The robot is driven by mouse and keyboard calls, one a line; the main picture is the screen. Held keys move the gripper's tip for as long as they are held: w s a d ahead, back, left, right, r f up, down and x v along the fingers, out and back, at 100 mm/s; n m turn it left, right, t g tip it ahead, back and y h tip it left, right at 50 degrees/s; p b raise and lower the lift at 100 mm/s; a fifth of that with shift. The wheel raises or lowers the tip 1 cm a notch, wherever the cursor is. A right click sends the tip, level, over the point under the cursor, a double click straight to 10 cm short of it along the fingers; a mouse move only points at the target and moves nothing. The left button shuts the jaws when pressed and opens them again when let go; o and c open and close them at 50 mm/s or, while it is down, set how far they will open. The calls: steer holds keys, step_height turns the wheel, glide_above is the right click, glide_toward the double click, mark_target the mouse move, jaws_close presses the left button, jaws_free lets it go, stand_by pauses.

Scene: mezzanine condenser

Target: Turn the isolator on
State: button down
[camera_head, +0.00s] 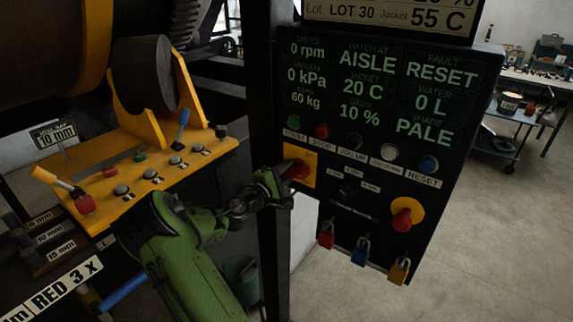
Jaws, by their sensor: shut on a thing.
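The isolator (299,169) is a red rotary handle on a yellow plate, on the left side of the black control panel (376,215). My gripper (284,176) is at the end of my green arm, which reaches in from below. It is shut on the red isolator handle, seen from its left side. The fingers hide part of the handle and plate, so the handle's exact angle is hard to tell.
A red emergency button (402,219) on yellow sits lower right on the panel. Red, blue and yellow padlocks (361,251) hang below. A yellow console (140,185) with levers and buttons stands left of a dark post (268,110). Open floor lies right.

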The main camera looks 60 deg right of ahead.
steer(key=n+p, duration=0.4)
steer(key=n, duration=0.1)
steer(key=shift+s+f+n, duration=0.15)
steer(key=shift+f+n, duration=0.15)
steer(key=shift+f, duration=0.1)
stand_by(0.3)
steer(key=c, duration=0.9)
jaws_free()
steer(key=shift+a, duration=0.15)
steer(key=a+b, duration=0.1)
steer(key=a, duration=0.4)
steer(key=w+a+b, duration=0.1)
steer(key=a, duration=0.4)
steer(key=w+a+b, duration=0.1)
steer(key=a, duration=0.4)
steer(key=shift+w+a, duration=0.2)
